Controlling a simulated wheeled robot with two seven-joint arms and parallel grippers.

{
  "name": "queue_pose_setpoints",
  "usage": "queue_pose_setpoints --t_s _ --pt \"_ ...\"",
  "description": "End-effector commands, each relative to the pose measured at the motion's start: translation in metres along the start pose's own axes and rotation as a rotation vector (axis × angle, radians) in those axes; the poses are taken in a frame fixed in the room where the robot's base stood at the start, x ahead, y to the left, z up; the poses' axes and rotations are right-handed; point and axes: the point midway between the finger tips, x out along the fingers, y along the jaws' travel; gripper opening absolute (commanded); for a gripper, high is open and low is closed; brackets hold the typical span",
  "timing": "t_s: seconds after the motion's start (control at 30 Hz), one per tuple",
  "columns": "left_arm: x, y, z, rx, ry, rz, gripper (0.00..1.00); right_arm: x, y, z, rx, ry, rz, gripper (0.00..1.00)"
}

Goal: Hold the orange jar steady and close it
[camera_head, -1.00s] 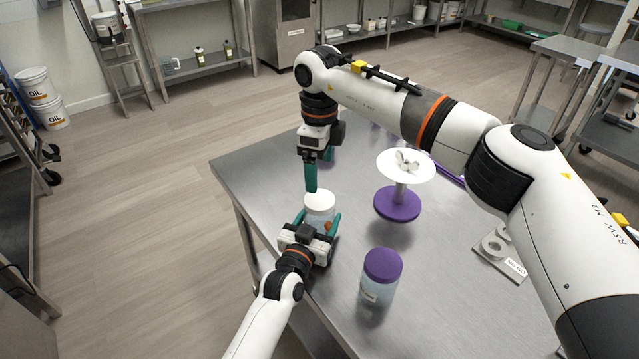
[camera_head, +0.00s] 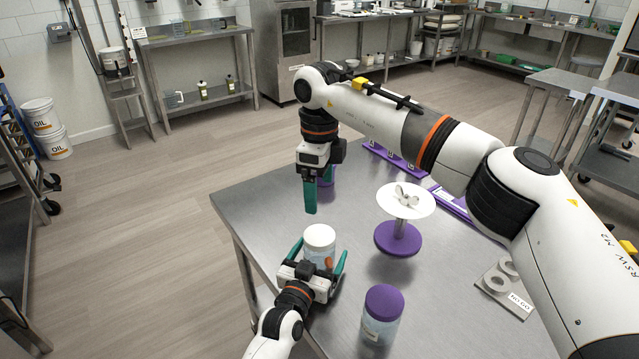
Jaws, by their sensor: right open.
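The orange jar (camera_head: 318,257) stands upright near the table's left edge, a clear jar with orange contents visible inside. A white lid (camera_head: 319,236) sits on top of it; I cannot tell how tightly. My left gripper (camera_head: 322,248) is low at the table, with its teal fingers spread on either side of the jar. A gap shows on the right side, so it looks open around the jar rather than shut on it. My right gripper (camera_head: 310,208) points down above and slightly behind the lid, open and empty, clear of it. Its fingers overlap in this view.
A purple-lidded jar (camera_head: 381,314) stands at the front. A white disc stand with a purple base (camera_head: 398,240) is right of the orange jar. A grey holder with round openings (camera_head: 505,285) lies further right. Another purple item (camera_head: 327,177) is partly hidden behind my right gripper.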

Motion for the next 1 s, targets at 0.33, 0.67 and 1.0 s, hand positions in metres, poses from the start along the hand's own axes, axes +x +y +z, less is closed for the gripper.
queue_pose_setpoints --t_s 0.33,0.67,1.0 --pt "-0.043 0.000 -0.002 0.001 0.003 0.000 0.90 -0.002 0.000 0.000 0.000 0.000 0.000 0.87" --pt "-0.106 0.000 -0.002 0.001 0.002 0.000 0.90 -0.002 0.000 0.000 0.000 0.000 0.000 0.87" --pt "-0.120 0.000 0.000 0.000 0.000 0.000 0.90 -0.002 0.000 0.000 0.000 0.000 0.000 0.87"
